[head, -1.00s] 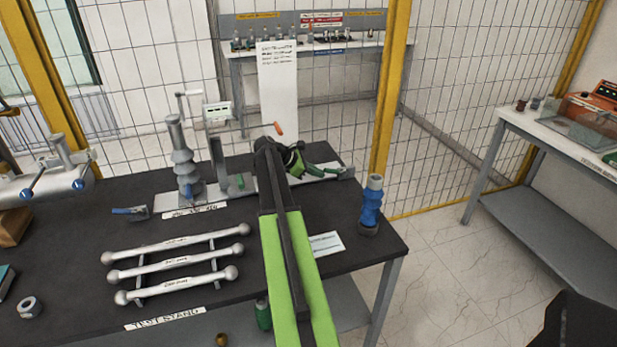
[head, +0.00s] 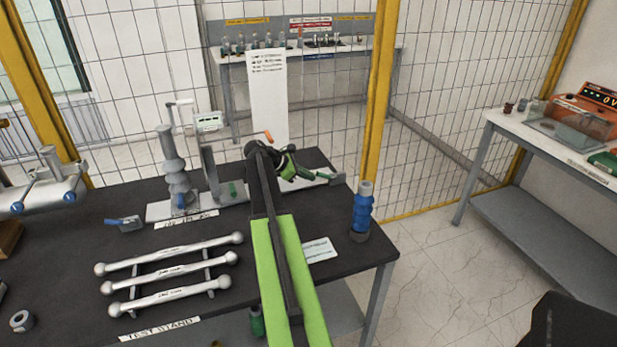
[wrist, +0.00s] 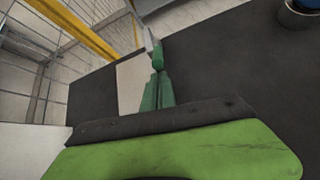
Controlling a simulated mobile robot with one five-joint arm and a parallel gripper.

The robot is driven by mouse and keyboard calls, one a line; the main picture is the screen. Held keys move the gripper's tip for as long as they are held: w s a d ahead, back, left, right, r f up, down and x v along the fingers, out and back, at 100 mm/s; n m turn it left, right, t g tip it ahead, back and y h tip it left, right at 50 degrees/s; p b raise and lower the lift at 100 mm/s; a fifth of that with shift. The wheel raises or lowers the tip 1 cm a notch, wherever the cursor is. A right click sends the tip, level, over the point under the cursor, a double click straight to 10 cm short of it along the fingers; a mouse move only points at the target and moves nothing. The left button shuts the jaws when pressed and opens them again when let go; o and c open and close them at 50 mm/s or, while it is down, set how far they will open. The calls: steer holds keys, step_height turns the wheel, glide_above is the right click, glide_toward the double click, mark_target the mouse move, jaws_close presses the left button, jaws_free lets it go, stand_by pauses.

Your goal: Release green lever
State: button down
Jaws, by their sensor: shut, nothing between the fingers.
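The green lever (head: 303,173) is at the right end of the pale base plate near the back edge of the dark table. In the wrist view the lever (wrist: 158,75) points away from my gripper, with a pale tip at its far end. My gripper (head: 287,163) is at the lever's left part in the head view, and my black wrist hides some of the plate. In the wrist view my gripper's dark-edged green finger (wrist: 165,122) covers the lever's near end. The gripper is shut with nothing held. I cannot tell whether it touches the lever.
A grey ribbed insulator (head: 175,168) stands left of my arm. Several pale rods (head: 170,268) lie at the front left. A mesh fence (head: 330,130) stands behind.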

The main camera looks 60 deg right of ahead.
steer(key=p+v, duration=0.3)
steer(key=v, duration=0.3)
steer(key=shift+w+a+r+p, duration=0.15)
steer(key=shift+a+r+p, duration=0.1)
steer(key=shift+a+p, duration=0.1)
